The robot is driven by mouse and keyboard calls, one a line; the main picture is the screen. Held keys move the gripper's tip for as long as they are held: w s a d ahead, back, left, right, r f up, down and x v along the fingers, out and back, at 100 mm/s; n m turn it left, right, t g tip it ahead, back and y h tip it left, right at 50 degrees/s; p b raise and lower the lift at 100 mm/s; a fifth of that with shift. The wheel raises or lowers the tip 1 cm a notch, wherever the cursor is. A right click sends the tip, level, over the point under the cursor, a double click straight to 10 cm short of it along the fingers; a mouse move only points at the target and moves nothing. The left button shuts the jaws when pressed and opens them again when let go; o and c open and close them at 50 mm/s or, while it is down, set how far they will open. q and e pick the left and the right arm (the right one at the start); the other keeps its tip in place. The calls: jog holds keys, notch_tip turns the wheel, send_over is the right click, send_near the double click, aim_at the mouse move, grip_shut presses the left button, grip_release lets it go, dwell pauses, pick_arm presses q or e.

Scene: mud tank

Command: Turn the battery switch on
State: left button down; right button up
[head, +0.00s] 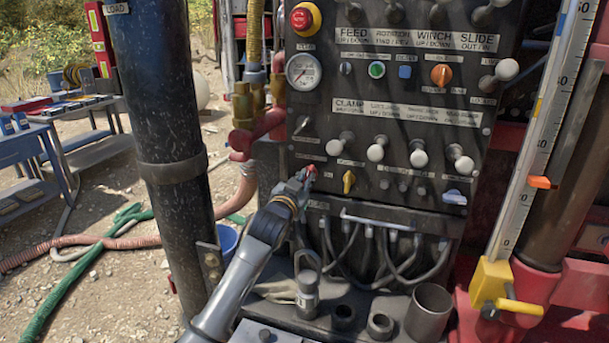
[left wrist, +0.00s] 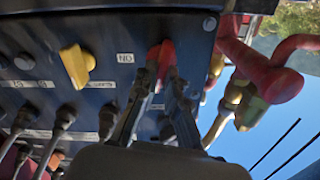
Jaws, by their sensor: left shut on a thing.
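The battery switch is a small red knob (head: 311,170) at the lower left corner of the dark control panel (head: 350,108). In the left wrist view the red knob (left wrist: 161,55) sits beside a small label. My left gripper (head: 305,177) reaches up from below to the panel, and its fingers are shut on the red knob. In the left wrist view the fingertips (left wrist: 164,80) are on both sides of the knob, and they hide part of it. My right gripper is not in view.
A yellow switch (head: 349,181) is just right of the red knob. Several cables hang below the panel (head: 375,245). Red pipe fittings (head: 262,130) are close on the left, and a thick dark post (head: 170,130) stands further left. A ruled white bar (head: 540,130) stands at the right.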

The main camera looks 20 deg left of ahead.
pick_arm(q)
jog(key=m+p, duration=0.2)
jog(key=m, duration=0.1)
jog(key=shift+r+m, duration=0.1)
jog(key=shift+m, duration=0.3)
jog(key=shift+d+f+m+p, duration=0.15)
jog(key=shift+m+p, duration=0.85)
jog(key=shift+m, duration=1.65)
jog(key=shift+d+f+m+p, duration=0.15)
jog(key=shift+m+p, duration=0.85)
jog(key=shift+m, duration=1.65)
jog(key=shift+a+f, duration=0.1)
jog(key=c, duration=1.4)
grip_release()
jog(key=s, duration=1.2)
jog(key=shift+a, duration=0.2)
